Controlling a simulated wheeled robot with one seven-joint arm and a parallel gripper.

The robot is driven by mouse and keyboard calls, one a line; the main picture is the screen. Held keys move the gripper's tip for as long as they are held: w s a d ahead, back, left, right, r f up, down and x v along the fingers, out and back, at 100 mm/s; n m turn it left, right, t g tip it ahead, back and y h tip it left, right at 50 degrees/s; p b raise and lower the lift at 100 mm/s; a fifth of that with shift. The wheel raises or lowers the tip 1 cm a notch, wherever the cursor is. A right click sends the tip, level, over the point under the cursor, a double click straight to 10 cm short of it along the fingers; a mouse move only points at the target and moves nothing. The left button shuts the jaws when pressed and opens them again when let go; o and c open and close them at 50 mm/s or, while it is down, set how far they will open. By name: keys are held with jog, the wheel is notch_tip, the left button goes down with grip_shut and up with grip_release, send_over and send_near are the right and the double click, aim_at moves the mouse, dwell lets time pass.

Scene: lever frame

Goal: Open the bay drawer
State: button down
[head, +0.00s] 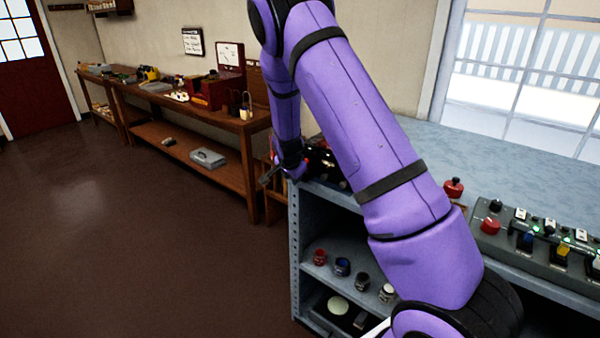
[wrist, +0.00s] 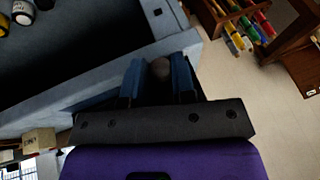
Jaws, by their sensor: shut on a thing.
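My gripper (wrist: 158,82) is in the wrist view with its two blue fingers on either side of a dark, rounded knob (wrist: 160,68). It is shut on this knob. The knob stands by a blue-grey edge (wrist: 118,72) that crosses the view at a slant, with a dark space beyond it. I cannot tell whether this edge is the front of the bay drawer or how far the drawer is open. In the head view, my gripper (head: 269,178) is small, at the left end of the blue-grey bench (head: 430,142); my arm hides part of the bench front.
Open shelves (head: 335,238) under the bench hold several small jars. A control box (head: 535,235) with switches stands on the bench at right. A wooden workbench (head: 190,112) with tools runs along the wall. The brown floor (head: 140,230) at left is clear.

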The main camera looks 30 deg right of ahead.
jog(key=shift+s+a, duration=0.25)
jog(key=shift+a, duration=0.45)
jog(key=c, duration=0.9)
grip_release()
jog(key=shift+c, duration=0.2)
jog(key=v, duration=1.1)
